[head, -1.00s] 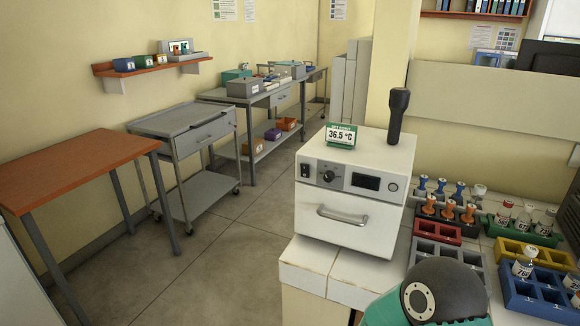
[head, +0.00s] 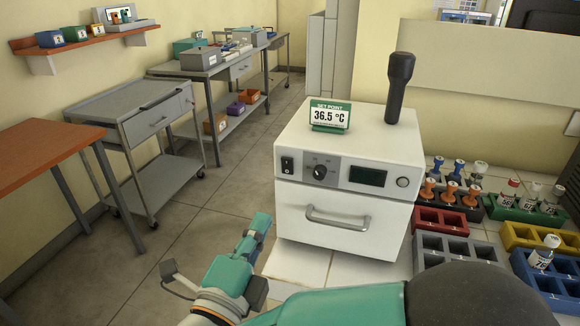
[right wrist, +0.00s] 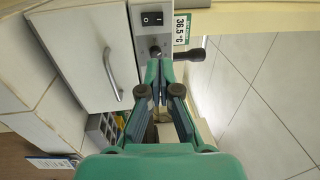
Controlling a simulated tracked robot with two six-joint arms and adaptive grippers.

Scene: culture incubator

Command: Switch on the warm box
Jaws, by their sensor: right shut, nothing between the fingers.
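The warm box (head: 342,228) is a white box with a front handle, standing on a white tiled counter. Its panel has a black rocker switch (head: 287,165) at the left, a dark knob (head: 320,172), a dark display (head: 367,177) and a round button (head: 403,182). My right gripper (head: 262,224) is in front of the box, low and left of its handle. In the right wrist view its fingers (right wrist: 159,66) are together and empty, pointing toward the panel; the rocker switch (right wrist: 152,18) and the knob (right wrist: 155,52) show beyond the tips. My left gripper is not in view.
A set-point card (head: 330,116) reading 36.5 °C and a black upright object (head: 399,88) stand on the box. To the right are a red rack (head: 440,221), a grey rack (head: 458,250) and a blue rack (head: 548,284). Open floor lies left of the counter.

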